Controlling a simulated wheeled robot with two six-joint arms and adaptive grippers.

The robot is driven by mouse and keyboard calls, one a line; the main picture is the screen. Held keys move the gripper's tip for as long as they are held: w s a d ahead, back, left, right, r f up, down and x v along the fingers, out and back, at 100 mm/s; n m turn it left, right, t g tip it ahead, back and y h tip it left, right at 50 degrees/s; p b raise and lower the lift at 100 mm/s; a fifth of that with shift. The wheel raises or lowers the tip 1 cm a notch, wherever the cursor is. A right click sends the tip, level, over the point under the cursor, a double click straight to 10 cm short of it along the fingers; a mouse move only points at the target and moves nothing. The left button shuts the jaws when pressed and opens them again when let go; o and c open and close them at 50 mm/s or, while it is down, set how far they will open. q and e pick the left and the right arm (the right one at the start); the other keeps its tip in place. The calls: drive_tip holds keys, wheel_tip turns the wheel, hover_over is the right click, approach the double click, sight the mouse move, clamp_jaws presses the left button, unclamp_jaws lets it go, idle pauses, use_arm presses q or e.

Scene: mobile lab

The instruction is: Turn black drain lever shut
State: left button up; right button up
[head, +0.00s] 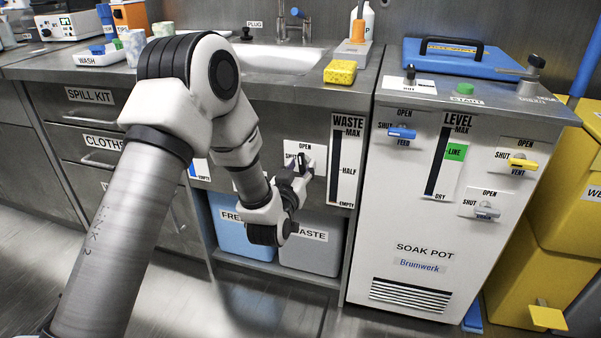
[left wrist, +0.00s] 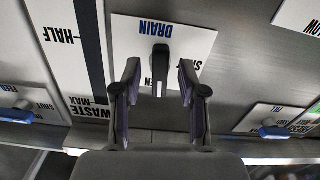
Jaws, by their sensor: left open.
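The black drain lever (left wrist: 161,60) shows in the left wrist view on a white plate (left wrist: 205,40) marked DRAIN, which appears upside down there. The lever lies along the plate toward the OPEN mark. In the head view the plate (head: 291,147) is on the cabinet front, partly hidden by my gripper. My left gripper (left wrist: 160,78) is open, with one finger on each side of the lever and visible gaps between. It also shows at the plate in the head view (head: 298,172). My right gripper is not in view.
The WASTE gauge (head: 344,160) is just right of the plate. The soak pot (head: 425,235) stands further right with blue, yellow and grey levers. Blue (head: 228,226) and grey (head: 318,252) bins sit below. The sink (head: 275,58) is above.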

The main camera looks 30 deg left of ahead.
use_arm(q)
drive_tip(key=shift+w, duration=0.2)
clamp_jaws()
drive_tip(key=shift+n, duration=0.4)
drive_tip(key=n, duration=0.2)
drive_tip(key=shift+r+n+p, duration=0.1)
drive_tip(key=shift+n+p, duration=0.25)
drive_tip(key=shift+n, duration=0.05)
drive_tip(key=n, duration=0.9)
drive_tip(key=shift+n, duration=1.9)
